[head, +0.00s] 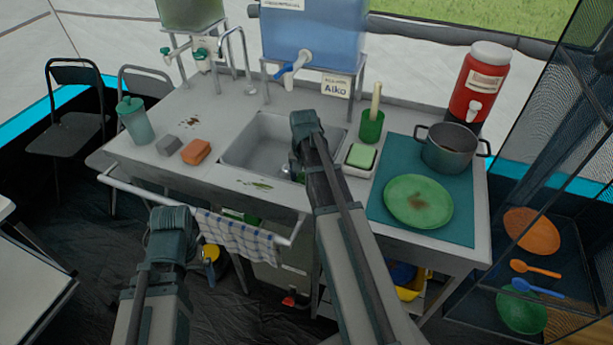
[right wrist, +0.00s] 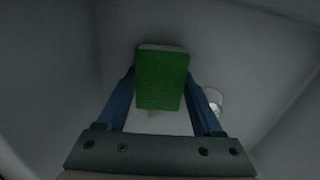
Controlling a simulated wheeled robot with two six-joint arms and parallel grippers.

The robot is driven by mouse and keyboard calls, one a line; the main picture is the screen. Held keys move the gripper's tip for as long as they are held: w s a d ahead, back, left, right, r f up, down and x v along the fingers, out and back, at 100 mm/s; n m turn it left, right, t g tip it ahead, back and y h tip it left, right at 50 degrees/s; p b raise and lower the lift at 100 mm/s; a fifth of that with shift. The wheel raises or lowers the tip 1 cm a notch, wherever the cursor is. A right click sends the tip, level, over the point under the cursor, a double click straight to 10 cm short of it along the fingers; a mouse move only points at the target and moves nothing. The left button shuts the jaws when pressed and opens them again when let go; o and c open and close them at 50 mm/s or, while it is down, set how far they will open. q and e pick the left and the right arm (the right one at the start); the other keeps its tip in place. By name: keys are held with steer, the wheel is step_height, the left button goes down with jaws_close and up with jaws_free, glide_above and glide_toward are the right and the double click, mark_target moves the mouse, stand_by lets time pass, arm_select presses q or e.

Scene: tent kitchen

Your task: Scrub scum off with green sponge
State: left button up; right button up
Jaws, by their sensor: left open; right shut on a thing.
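My right gripper (right wrist: 163,85) is shut on a green sponge (right wrist: 162,82) with a pale edge. It is down inside the grey sink basin (head: 250,143); in the head view my right arm hides most of it. A dark greenish smear (head: 257,184) lies on the counter's front rim below the sink, and another brown patch (head: 193,120) lies at the back left. The green plate (head: 410,190) also has a brown stain. My left gripper (head: 170,228) is open and empty in front of the counter's left part; its fingertips are mostly hidden.
An orange sponge (head: 196,152) and grey block (head: 169,145) sit left of the sink. A dish with a pale green block (head: 361,156), a green cup with a brush (head: 371,126) and a pot (head: 449,150) stand right. A rail with a checked towel (head: 238,238) runs along the front.

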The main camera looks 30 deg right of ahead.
steer(key=shift+s+a, duration=0.2)
steer(key=shift+f, duration=0.15)
steer(key=shift+w+d, duration=0.1)
steer(key=shift+w+d, duration=0.9)
steer(key=shift+d, duration=0.05)
steer(key=shift+w+d, duration=0.15)
steer(key=shift+d, duration=0.05)
steer(key=shift+w+d, duration=1)
steer(key=shift+d, duration=0.15)
